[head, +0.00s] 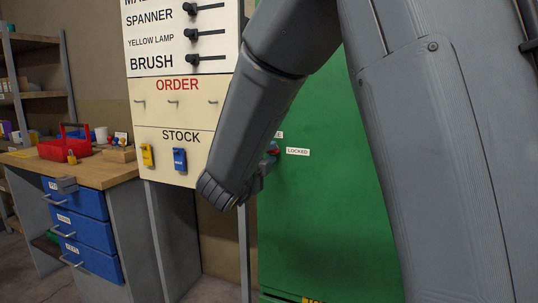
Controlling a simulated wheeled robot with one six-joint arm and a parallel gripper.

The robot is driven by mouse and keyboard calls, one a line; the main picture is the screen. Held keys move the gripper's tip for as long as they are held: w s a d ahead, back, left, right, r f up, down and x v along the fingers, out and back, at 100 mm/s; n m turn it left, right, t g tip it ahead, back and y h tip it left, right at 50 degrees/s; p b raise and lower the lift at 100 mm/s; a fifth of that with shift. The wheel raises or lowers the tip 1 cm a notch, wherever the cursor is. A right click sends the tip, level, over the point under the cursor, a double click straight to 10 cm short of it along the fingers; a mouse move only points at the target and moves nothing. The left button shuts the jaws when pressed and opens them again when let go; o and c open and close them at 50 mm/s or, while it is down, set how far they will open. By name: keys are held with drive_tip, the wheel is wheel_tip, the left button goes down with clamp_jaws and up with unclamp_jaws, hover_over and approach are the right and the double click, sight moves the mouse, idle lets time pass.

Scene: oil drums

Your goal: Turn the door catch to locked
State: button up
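The door catch (273,149) shows as a small red piece on the green door (320,215), just left of a white label (297,151) reading LOCKED. Another small label (279,135), partly covered, sits above and to the left of it. My gripper (265,165) is at the catch, mostly hidden behind my own wrist. I cannot tell whether its fingers touch the catch or are open or shut. Most of the catch is hidden, so its exact angle is unclear.
A board (180,110) with ORDER and STOCK rows and hanging tags stands left of the door. My arm covers much of the door.

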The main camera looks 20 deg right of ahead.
drive_tip(key=v, duration=0.8)
drive_tip(key=shift+w, duration=0.1)
drive_tip(key=s+a+f+n+g+y+p, duration=0.3)
drive_tip(key=s+f+n+g+y+p, duration=0.35)
drive_tip(key=f+n+y, duration=0.75)
drive_tip(key=s+d+n+g+h+p, duration=0.1)
drive_tip(key=s+d+n+g, duration=0.1)
drive_tip(key=s, duration=0.5)
drive_tip(key=s+d+n+g+h+p, duration=0.1)
drive_tip(key=s+d+n+g, duration=0.2)
drive_tip(key=s+n, duration=0.2)
drive_tip(key=s+d+f+n+g+h+p, duration=0.1)
drive_tip(key=s+d+n+g, duration=0.1)
drive_tip(key=s, duration=0.8)
drive_tip(key=shift+d+n+g, duration=0.2)
drive_tip(key=shift+n+g, duration=0.35)
drive_tip(key=shift+n, duration=0.55)
